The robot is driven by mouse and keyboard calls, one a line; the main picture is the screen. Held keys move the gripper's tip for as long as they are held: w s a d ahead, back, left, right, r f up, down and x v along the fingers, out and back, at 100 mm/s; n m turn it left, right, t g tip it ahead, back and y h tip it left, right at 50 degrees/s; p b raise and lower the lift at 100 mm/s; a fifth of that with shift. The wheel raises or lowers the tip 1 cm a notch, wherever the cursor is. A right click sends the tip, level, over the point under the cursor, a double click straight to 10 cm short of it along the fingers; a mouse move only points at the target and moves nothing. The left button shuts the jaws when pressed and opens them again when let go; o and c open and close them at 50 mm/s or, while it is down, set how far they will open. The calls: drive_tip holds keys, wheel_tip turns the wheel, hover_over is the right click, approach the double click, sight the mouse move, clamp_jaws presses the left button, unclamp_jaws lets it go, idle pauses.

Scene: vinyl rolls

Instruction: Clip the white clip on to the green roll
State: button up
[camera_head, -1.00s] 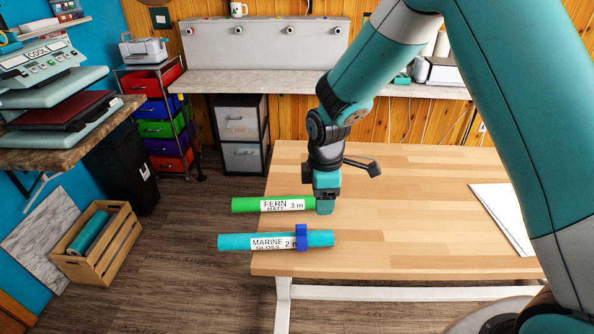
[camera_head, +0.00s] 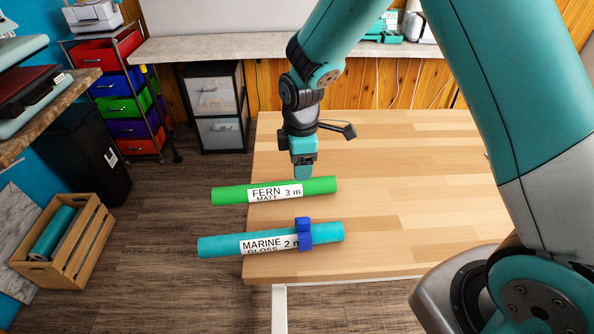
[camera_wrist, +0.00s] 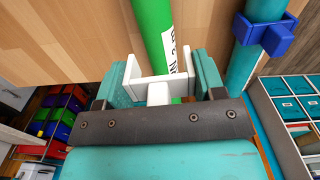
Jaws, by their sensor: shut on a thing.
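The green roll (camera_head: 319,185), labelled FERN MATT 3 m, lies on the table with its left end past the edge. It also shows in the wrist view (camera_wrist: 152,25). My gripper (camera_head: 302,175) is at the roll's upper side, just right of the label. In the wrist view my gripper (camera_wrist: 160,88) is shut on the white clip (camera_wrist: 152,83). The clip's arms stand on either side of the roll's outline; I cannot tell whether it is around the roll or above it. The clip cannot be made out in the head view.
A teal roll (camera_head: 220,246), labelled MARINE GLOSS, lies nearer the front, wearing a blue clip (camera_head: 304,234). The wooden table (camera_head: 420,190) is clear to the right. A wooden crate (camera_head: 75,262) stands on the floor at left.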

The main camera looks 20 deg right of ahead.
drive_tip(key=shift+w+f+b, duration=0.25)
drive_tip(key=shift+f+b, duration=0.45)
drive_tip(key=shift+f, duration=0.4)
drive_tip(key=shift+d+r, duration=0.1)
drive_tip(key=shift+f, duration=0.45)
drive_tip(key=shift+f+b, duration=0.8)
drive_tip(key=shift+f, duration=0.4)
drive_tip(key=shift+f, duration=0.35)
drive_tip(key=shift+f+b, duration=0.4)
drive_tip(key=shift+f, duration=0.15)
